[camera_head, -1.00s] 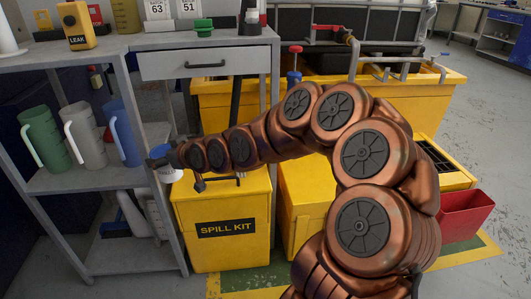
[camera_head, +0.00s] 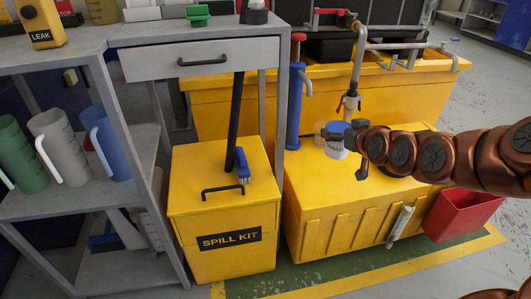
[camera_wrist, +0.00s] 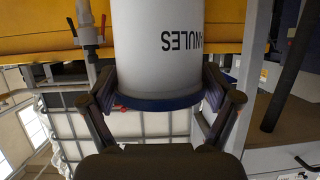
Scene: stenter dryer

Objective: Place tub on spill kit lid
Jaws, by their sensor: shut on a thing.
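The tub (camera_head: 337,151) is white with a blue lid and dark lettering. My gripper (camera_head: 352,149) is shut on it and holds it upright, above the low yellow box right of the spill kit. The wrist view shows the tub (camera_wrist: 165,45) large between the fingers (camera_wrist: 160,95), its lettering upside down in that picture. The yellow spill kit (camera_head: 205,241) stands on the floor at centre left. Its flat lid (camera_head: 195,187) carries a black handle (camera_head: 222,190). A small blue brush (camera_head: 243,165) is at the lid's right side.
A black pole (camera_head: 235,120) stands at the lid's rear. A grey drawer unit (camera_head: 200,60) overhangs the lid's back. A shelf with jugs (camera_head: 52,145) stands left. A blue cylinder (camera_head: 295,105) and valve pipe (camera_head: 352,90) rise behind the low yellow box (camera_head: 350,220). A red bin (camera_head: 462,212) is at right.

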